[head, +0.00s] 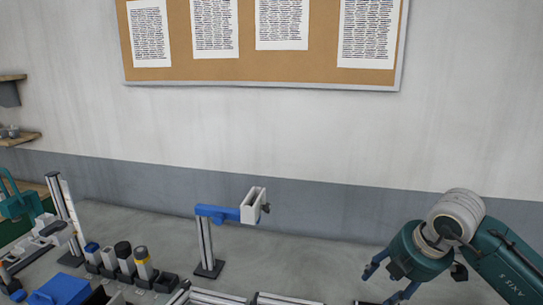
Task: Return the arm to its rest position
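My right arm comes in from the right edge, teal with a pale grey joint. Its gripper (380,284) points down and to the left above the worktop (310,247). Its fingers are spread apart with nothing visible between them, so it is open. No film reel can be made out.
A stand (206,245) with a blue arm and grey bracket (254,204) rises mid-bench. Several capped bottles (124,257), a blue box (62,289) and a teal device (20,203) are at left. Metal rails (218,298) lie in front. A corkboard (260,70) hangs behind.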

